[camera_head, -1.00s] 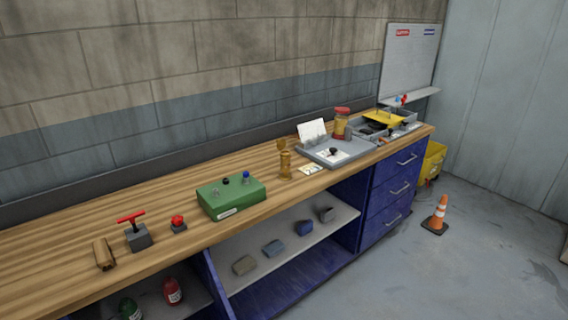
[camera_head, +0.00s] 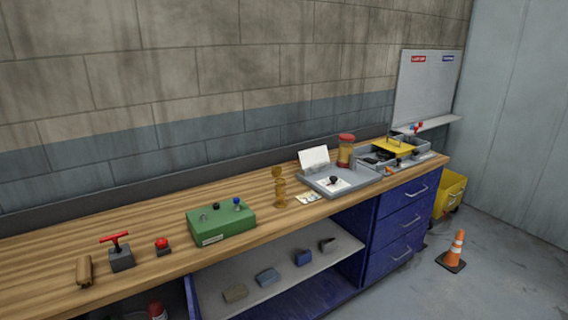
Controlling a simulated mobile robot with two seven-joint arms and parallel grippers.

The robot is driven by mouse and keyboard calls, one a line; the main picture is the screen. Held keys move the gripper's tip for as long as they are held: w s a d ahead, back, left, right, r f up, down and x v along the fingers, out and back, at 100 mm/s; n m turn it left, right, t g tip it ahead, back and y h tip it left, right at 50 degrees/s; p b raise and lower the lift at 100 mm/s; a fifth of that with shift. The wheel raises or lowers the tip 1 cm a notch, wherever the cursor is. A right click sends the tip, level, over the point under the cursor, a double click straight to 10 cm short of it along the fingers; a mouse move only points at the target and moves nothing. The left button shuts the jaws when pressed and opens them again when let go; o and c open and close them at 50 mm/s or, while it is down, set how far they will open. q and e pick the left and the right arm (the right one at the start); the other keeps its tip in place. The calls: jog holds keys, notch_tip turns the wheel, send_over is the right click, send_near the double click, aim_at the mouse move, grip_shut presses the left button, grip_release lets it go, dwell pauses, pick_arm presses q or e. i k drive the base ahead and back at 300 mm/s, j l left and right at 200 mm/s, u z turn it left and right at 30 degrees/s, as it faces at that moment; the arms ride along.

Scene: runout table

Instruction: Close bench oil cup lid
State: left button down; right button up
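A small brass oil cup (camera_head: 280,192) stands upright on the wooden bench (camera_head: 150,228), between the green control box and the grey tray. Its round lid (camera_head: 277,172) appears raised above the body, tilted up at the top. The details are small at this distance. Neither of my grippers shows in the head view, so where they are relative to the cup cannot be seen.
Left of the cup stand a green box (camera_head: 221,223), a red button (camera_head: 162,246), a red T-handle (camera_head: 119,250) and a wooden block (camera_head: 84,270). Right are a card (camera_head: 311,198), a grey tray (camera_head: 352,182) and a red-capped jar (camera_head: 345,152). An orange cone (camera_head: 454,251) stands on the floor.

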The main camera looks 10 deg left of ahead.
aim_at(276, 172)
jog(key=i+l, duration=0.15)
jog(key=l, duration=0.2)
jog(key=i+l, duration=0.15)
jog(key=l, duration=0.2)
jog(key=i+l+u, duration=0.1)
jog(key=l, duration=0.25)
jog(key=i+l, duration=0.4)
jog(key=i+l+u, duration=0.1)
jog(key=i+l, duration=0.3)
jog(key=l, duration=0.2)
